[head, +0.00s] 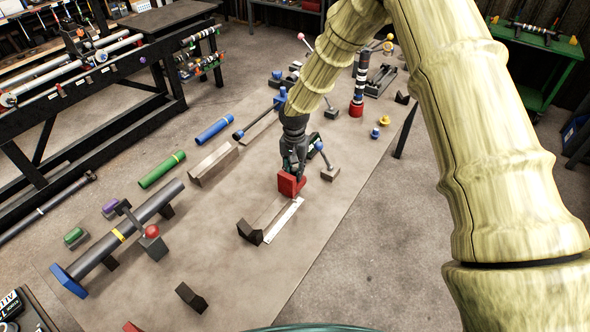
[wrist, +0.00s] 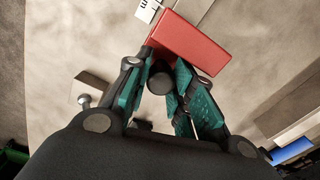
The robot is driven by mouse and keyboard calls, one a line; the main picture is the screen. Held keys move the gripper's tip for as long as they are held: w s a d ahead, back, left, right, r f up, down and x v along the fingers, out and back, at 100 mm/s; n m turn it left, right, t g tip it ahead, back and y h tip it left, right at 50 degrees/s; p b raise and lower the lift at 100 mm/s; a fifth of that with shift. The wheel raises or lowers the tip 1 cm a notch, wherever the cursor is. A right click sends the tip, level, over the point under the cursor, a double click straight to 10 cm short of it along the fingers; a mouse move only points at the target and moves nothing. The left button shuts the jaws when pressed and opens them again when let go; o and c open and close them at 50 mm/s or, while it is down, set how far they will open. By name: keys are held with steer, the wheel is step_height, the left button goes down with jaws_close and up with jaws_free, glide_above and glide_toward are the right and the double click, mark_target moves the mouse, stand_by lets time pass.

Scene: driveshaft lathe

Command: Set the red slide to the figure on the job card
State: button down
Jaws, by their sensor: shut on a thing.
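The red slide (head: 291,184) is a red block on a low rail with a pale scale strip (head: 283,222) along its side. It sits towards the far end of the strip. My gripper (head: 293,172) points down at it from above. In the wrist view the red slide (wrist: 190,45) lies just beyond the fingertips. My gripper (wrist: 160,85) is shut on a dark round knob (wrist: 160,78) beside the red block. A white piece with a black "m" (wrist: 146,10) shows at the top edge. The scale figures are too small to read. I cannot make out the job card.
A dark end block (head: 250,232) stands at the rail's near end. A lever with a blue knob (head: 319,146) stands close behind my gripper. A grey shaft (head: 125,230), coloured cylinders and a red-ball lever (head: 152,255) lie to the left. The tabletop right of the scale is clear.

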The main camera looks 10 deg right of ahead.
mark_target(289, 175)
steer(key=shift+s+a+b, duration=0.35)
steer(key=shift+s+a, duration=0.8)
steer(key=shift+a, duration=0.05)
steer(key=shift+d, duration=0.1)
steer(key=c, duration=1.5)
jaws_free()
steer(key=shift+r, duration=0.1)
step_height(289, 175, up, 12)
